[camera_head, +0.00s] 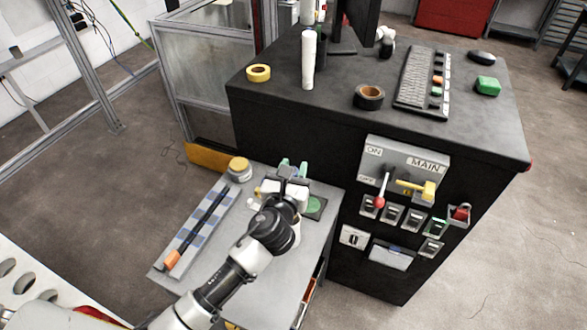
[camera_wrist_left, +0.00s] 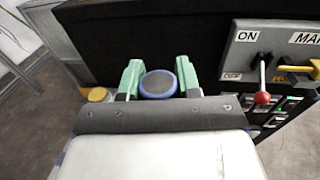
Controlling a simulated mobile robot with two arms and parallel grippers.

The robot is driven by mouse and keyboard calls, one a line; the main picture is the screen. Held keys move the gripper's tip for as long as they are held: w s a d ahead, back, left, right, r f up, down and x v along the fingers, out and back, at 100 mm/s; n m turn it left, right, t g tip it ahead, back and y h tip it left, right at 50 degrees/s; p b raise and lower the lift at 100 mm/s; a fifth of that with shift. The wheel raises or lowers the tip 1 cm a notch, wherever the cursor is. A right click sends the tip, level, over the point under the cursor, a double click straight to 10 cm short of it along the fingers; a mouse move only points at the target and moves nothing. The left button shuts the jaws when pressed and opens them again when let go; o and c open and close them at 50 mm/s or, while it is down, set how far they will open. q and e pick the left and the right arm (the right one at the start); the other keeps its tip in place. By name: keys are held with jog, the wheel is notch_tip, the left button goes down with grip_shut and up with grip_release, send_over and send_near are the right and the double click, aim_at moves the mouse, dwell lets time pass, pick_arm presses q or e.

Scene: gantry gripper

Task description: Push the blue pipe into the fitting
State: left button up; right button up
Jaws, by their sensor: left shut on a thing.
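My left gripper (camera_head: 293,168) is over the low grey table, with its green fingertips beside the black cabinet. In the left wrist view its two green fingers stand on either side of a round, blue-rimmed piece with a grey end face, which looks like the blue pipe (camera_wrist_left: 158,84) seen end-on. The gripper is shut on it. In the head view the pipe is mostly hidden by the gripper. A dark plate with a green disc (camera_head: 314,205) lies just right of the gripper. I cannot make out the fitting for certain. My right gripper is not in view.
The low grey table (camera_head: 172,277) also holds a blue-and-grey strip with a black bar (camera_head: 203,222) and a yellow-and-white round container (camera_head: 239,168). The black cabinet (camera_head: 290,120) stands close behind, with a switch panel (camera_head: 405,165) with levers at right.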

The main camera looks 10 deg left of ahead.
pick_arm(q)
jog(key=shift+p, duration=0.35)
dwell(0.6)
notch_tip(320, 180, down, 7)
jog(key=b, duration=0.5)
jog(key=shift+b, duration=0.3)
dwell(1.8)
jog(key=shift+f, duration=0.35)
jog(key=shift+f+b, duration=2.3)
jog(key=shift+f, duration=0.15)
jog(key=o, duration=1)
jog(key=s, duration=0.5)
jog(key=s+b, duration=0.1)
jog(key=s, duration=0.4)
jog(key=shift+s+a, duration=0.2)
jog(key=shift+s, duration=0.2)
